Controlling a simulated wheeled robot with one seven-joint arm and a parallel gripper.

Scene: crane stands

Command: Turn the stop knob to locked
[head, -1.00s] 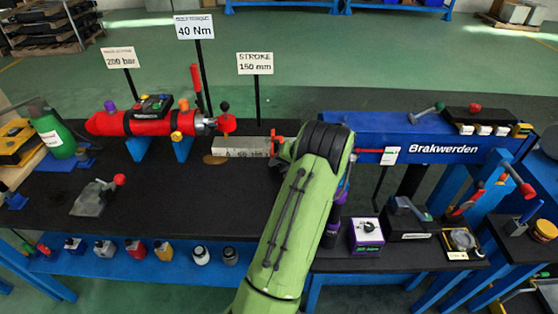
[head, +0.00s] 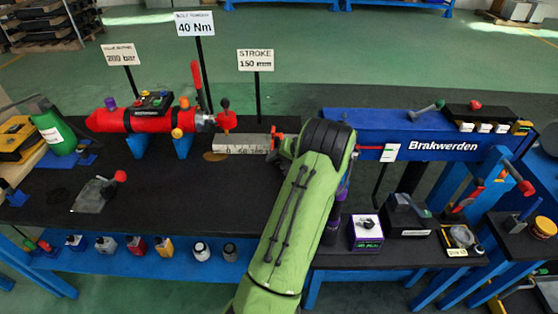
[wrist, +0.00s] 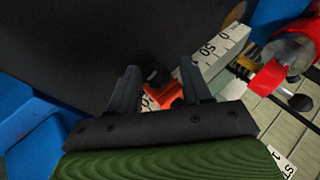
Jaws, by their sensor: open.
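A small black knob (wrist: 157,75) sits on an orange-red stop piece (wrist: 165,97) on the white numbered scale (wrist: 222,48) in the wrist view. My gripper (wrist: 160,84) is open, with one dark finger on each side of the knob. I cannot tell whether either finger touches it. In the head view, the red stop piece (head: 275,140) shows at the right end of the scale (head: 238,144), beside my green arm. My arm hides the gripper there, and the knob's lock marking is not readable.
The red cylinder (head: 150,121) with a red lever lies left of the scale. The blue Brakwerden beam (head: 400,138) is on the right. A purple box (head: 366,231) and a black lever box (head: 408,218) stand right of my arm. The dark tabletop (head: 200,190) left of my arm is largely clear.

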